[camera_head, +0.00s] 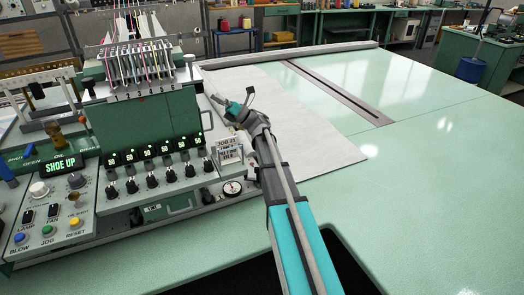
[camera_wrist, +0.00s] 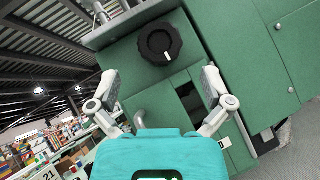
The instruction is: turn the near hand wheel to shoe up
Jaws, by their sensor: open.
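In the wrist view, a black ribbed hand wheel (camera_wrist: 160,43) with a white mark at its lower right sits on a green machine panel (camera_wrist: 218,55). My gripper (camera_wrist: 161,84) is open and empty. Its fingers are apart, below the wheel in the picture and not around it. I cannot tell whether this wheel is the near one. In the head view, my gripper (camera_head: 234,104) is beside the right end of the green tufting head (camera_head: 145,117). The hand wheel cannot be made out there. A green-lit display (camera_head: 61,165) reads "SHOE UP".
A control panel (camera_head: 55,220) with knobs and buttons stands at the left. A row of black knobs (camera_head: 153,181) with small displays runs along the machine front. A white cloth (camera_head: 290,125) lies on the pale green table (camera_head: 430,180), whose right part is clear.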

